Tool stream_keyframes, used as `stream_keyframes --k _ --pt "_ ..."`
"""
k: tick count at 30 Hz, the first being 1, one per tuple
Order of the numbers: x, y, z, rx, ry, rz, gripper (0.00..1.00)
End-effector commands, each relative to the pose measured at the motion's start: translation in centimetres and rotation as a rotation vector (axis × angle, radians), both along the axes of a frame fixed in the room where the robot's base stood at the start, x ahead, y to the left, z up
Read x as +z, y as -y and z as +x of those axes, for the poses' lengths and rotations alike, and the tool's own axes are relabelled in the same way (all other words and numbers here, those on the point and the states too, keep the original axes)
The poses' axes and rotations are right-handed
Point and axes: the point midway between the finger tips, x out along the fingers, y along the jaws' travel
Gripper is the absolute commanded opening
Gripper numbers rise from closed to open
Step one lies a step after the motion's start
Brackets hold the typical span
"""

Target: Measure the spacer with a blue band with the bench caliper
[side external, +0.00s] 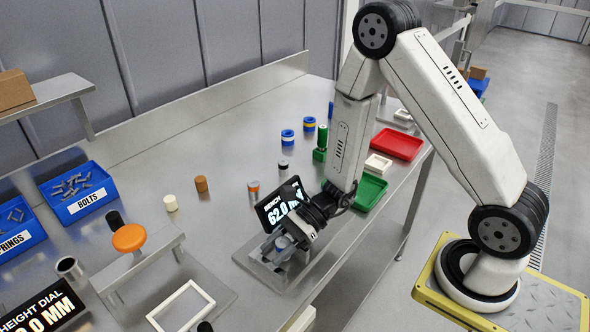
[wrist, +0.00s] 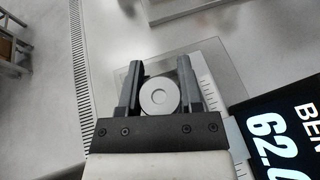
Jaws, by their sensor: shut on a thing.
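My gripper (side external: 284,246) is low over the base plate of the bench caliper (side external: 246,253), in front of its tilted display (side external: 281,203), which reads 62.0 MM. In the wrist view my gripper (wrist: 160,66) has its two dark fingers on either side of a pale grey round spacer (wrist: 148,101) with a centre hole. It is shut on this spacer. The caliper's scale (wrist: 208,83) runs just right of the fingers. I see only the spacer's top face; no blue band shows, and whether it touches the caliper jaws is unclear.
Blue-banded pieces (side external: 287,137) and a green part (side external: 320,143) stand farther back. An orange-banded piece (side external: 253,187) and a brown cylinder (side external: 201,184) stand left. Red (side external: 400,143) and green (side external: 371,190) trays lie along the right edge. A metal stand (side external: 140,262) occupies the left front.

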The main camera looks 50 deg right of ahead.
Motion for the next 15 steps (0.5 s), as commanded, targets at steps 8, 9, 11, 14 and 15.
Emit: stream_keyframes --k 8,9,11,14,15 --pt "-0.34 0.01 0.03 0.0 0.0 0.0 0.0" --pt "-0.4 0.0 0.03 0.0 0.0 0.0 0.0" --pt "-0.51 0.0 0.03 0.0 0.0 -0.001 0.0" --pt "-0.72 0.02 0.02 0.0 -0.002 -0.003 0.0" --pt "-0.82 0.03 0.02 0.0 -0.002 -0.004 0.0"
